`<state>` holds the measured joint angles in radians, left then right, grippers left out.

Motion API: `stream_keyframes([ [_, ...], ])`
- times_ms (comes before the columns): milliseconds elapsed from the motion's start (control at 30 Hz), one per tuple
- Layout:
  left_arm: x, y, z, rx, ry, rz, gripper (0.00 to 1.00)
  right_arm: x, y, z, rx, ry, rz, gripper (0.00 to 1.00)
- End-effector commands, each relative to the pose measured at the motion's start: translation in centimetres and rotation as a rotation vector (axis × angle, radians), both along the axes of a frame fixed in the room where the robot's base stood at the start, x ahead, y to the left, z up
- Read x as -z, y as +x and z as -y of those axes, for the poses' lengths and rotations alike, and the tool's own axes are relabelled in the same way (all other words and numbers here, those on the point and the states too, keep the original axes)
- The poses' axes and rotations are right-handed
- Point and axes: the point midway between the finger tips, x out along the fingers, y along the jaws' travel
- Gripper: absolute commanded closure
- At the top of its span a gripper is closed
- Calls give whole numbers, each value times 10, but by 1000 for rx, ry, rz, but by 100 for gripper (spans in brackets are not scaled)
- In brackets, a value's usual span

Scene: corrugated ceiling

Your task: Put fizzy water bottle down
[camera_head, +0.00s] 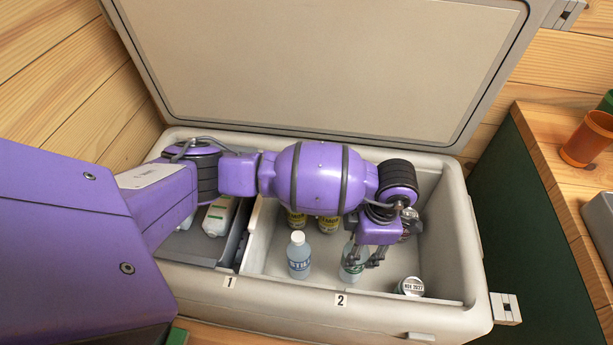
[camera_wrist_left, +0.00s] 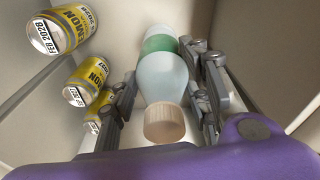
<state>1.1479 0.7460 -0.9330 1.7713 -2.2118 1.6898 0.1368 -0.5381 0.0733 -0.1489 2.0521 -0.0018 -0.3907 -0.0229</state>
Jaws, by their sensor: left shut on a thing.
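My left gripper (camera_head: 362,258) reaches down into compartment 2 of an open cooler (camera_head: 455,255). It is shut on a clear bottle (camera_head: 352,270) with a green label, which stands about upright near the front wall. In the left wrist view the bottle (camera_wrist_left: 163,80) lies between the two fingers, its beige cap (camera_wrist_left: 164,124) toward the camera. Whether its base touches the cooler floor is hidden. My right gripper is not in view.
A white-capped bottle (camera_head: 299,257) stands left of the held one. A can (camera_head: 410,287) stands at its right. Yellow lemon cans (camera_wrist_left: 64,28) are behind my arm. A divider separates compartment 1, with white cartons (camera_head: 218,216). The lid (camera_head: 330,60) is up.

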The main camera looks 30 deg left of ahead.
Motion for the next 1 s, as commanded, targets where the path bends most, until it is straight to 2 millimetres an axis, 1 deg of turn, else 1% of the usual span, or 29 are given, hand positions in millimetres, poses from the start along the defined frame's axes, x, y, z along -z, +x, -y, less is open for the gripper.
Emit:
stream_keyframes([
  [33,1,3,1,1,-1,6,100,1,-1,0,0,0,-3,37],
  [167,10,3,1,2,-1,6,100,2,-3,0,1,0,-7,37],
  [300,30,3,1,0,0,5,100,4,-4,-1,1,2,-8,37],
  [400,38,3,2,3,-2,7,100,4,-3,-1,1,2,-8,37],
  [633,38,4,1,3,-1,9,100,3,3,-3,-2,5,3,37],
  [733,41,4,1,3,-1,9,100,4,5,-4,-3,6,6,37],
  [767,41,4,1,3,0,7,53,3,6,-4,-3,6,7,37],
  [867,40,4,1,3,0,8,40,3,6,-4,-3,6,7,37],
  [900,40,4,1,3,0,8,38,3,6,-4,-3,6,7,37],
  [1000,40,4,1,3,0,8,38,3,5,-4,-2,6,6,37],
])
